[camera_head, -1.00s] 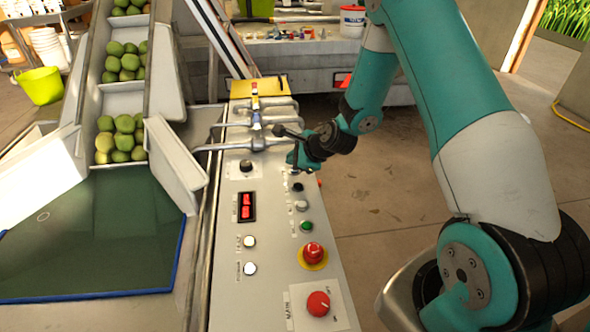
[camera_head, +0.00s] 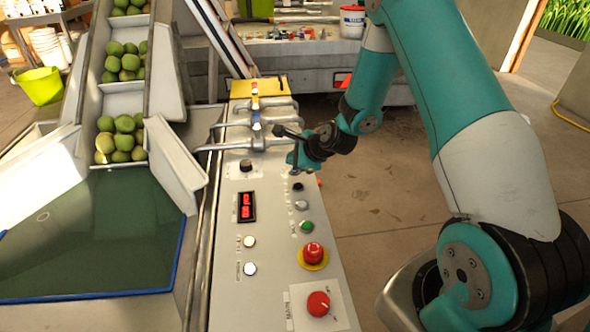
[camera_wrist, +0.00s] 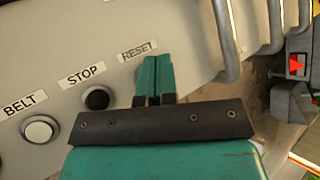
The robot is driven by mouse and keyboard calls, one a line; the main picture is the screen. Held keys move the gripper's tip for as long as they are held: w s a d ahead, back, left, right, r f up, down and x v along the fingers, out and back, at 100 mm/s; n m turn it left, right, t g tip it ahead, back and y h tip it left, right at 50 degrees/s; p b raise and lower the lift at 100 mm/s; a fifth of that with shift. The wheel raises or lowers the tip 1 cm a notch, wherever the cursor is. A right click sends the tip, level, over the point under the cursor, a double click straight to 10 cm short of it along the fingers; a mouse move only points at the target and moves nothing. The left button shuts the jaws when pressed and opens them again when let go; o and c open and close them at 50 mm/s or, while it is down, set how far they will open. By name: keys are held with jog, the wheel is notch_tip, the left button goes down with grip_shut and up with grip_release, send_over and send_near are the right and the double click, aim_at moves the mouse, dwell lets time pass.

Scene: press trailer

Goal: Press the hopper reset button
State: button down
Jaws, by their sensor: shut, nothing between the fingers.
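The control panel (camera_head: 228,290) runs along the middle of the head view. In the wrist view, a RESET label (camera_wrist: 137,50) sits just above my gripper (camera_wrist: 155,62). Its two teal fingers are shut together with nothing between them, and their tips are beside the label's lower right edge. The reset button itself is hidden behind the fingers; I cannot tell whether they touch it. Left of it are a black STOP button (camera_wrist: 97,99) and a white BELT button (camera_wrist: 40,130). In the head view my gripper (camera_head: 294,168) is low over the panel, beyond the black button (camera_head: 297,186).
Bent metal pipes (camera_head: 258,142) cross the panel's far end, close to my gripper. A red mushroom button (camera_head: 313,252) and a red knob (camera_head: 318,303) stand nearer. A chute (camera_head: 125,104) with green fruit is left. Floor (camera_head: 390,200) is open to the right.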

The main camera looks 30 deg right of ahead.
jog(key=shift+f, duration=0.1)
jog(key=shift+f, duration=0.3)
jog(key=shift+f+b, duration=0.4)
jog(key=shift+b, duration=0.05)
dwell(0.6)
jog(key=shift+r, duration=0.1)
jog(key=shift+r+p, duration=0.75)
jog(key=shift+p, duration=0.05)
notch_tip(320, 180, up, 5)
jog(key=p, duration=0.4)
dwell(0.9)
